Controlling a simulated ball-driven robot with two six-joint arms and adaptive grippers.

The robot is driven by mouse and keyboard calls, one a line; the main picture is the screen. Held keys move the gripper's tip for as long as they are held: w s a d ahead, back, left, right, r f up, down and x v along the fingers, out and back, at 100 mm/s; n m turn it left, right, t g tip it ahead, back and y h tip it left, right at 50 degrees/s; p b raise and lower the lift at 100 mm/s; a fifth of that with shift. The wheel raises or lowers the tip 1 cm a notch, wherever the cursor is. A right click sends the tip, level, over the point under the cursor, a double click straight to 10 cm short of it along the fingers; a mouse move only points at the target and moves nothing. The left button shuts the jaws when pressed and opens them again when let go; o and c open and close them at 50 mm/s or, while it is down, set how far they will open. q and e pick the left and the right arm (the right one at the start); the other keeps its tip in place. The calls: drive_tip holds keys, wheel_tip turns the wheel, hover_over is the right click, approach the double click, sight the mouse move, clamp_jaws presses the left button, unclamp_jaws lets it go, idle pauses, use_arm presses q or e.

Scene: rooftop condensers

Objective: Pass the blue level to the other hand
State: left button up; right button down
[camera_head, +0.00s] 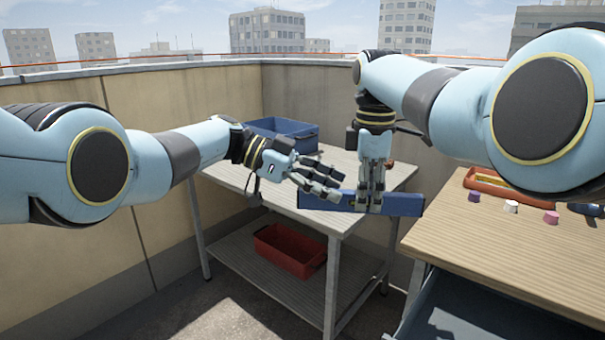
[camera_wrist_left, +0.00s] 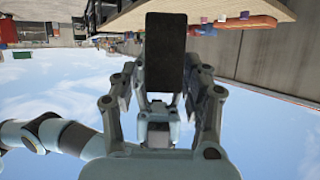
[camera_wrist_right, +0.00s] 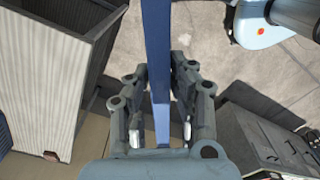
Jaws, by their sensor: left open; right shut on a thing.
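The blue level (camera_head: 405,204) is held level in the air in front of the grey table, its long side facing the head camera. My right gripper (camera_head: 370,205) points down and is shut on it near the middle; the right wrist view shows the level (camera_wrist_right: 157,60) running between the fingers (camera_wrist_right: 160,108). My left gripper (camera_head: 325,182) is open at the level's left end. In the left wrist view, the level's dark end (camera_wrist_left: 165,50) stands between the spread left fingers (camera_wrist_left: 163,95). I cannot tell whether they touch it. The left fingers partly hide that end.
The grey table (camera_head: 235,176) carries a blue crate (camera_head: 300,132) at the back, with a red bin (camera_head: 290,250) on its lower shelf. A wooden bench (camera_head: 470,250) at right holds an orange tray (camera_head: 480,183) and several small items. A parapet wall (camera_head: 200,95) stands behind.

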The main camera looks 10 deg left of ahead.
use_arm(q)
drive_tip(key=shift+x, duration=1.25)
clamp_jaws()
use_arm(e)
drive_tip(key=c, duration=1.1)
unclamp_jaws()
drive_tip(key=shift+r, duration=0.1)
